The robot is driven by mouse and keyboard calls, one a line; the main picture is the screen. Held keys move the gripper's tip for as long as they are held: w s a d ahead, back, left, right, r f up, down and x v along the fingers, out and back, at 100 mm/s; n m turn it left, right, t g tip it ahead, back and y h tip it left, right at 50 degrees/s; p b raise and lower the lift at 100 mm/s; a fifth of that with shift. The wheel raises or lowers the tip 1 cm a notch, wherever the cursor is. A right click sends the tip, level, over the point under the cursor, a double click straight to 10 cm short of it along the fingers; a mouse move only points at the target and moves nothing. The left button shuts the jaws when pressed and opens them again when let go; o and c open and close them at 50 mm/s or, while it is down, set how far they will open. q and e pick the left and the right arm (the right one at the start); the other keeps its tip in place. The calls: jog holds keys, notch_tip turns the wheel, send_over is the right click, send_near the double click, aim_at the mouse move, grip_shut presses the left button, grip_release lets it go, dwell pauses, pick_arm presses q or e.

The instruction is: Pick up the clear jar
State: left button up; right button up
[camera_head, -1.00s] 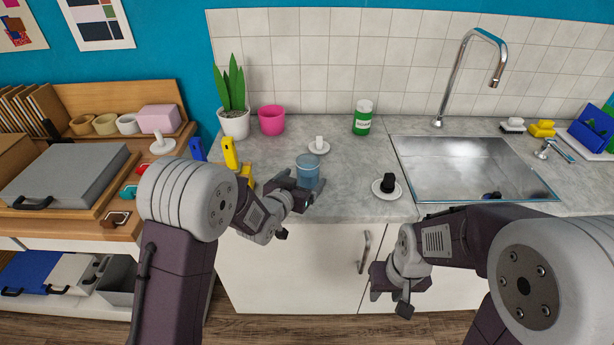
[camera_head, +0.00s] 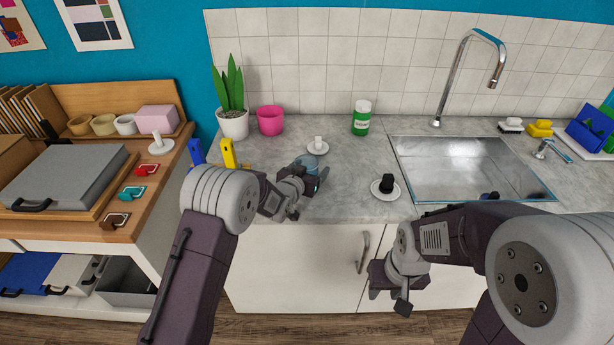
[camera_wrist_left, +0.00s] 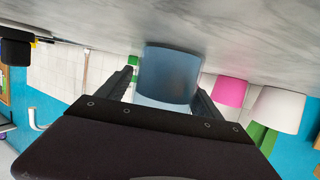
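The clear jar (camera_head: 312,163), bluish and see-through, stands on the grey counter and is partly hidden behind my left gripper (camera_head: 309,178) in the head view. In the left wrist view, which is upside down, the jar (camera_wrist_left: 170,72) sits between the two spread fingers of the left gripper (camera_wrist_left: 165,92). A gap shows beside the jar at each finger, so the gripper is open around it and not closed on it. My right gripper (camera_head: 388,291) hangs low in front of the cabinet doors, empty, with its fingers apart.
A green jar (camera_head: 361,118), pink pot (camera_head: 270,120) and potted plant (camera_head: 233,122) stand further back. The sink (camera_head: 470,168) is at right.

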pick_arm(q)
jog(key=c, duration=1.2)
jog(key=shift+o, duration=0.2)
notch_tip(320, 180, up, 28)
jog(key=p, duration=0.8)
jog(key=shift+w+r, duration=0.1)
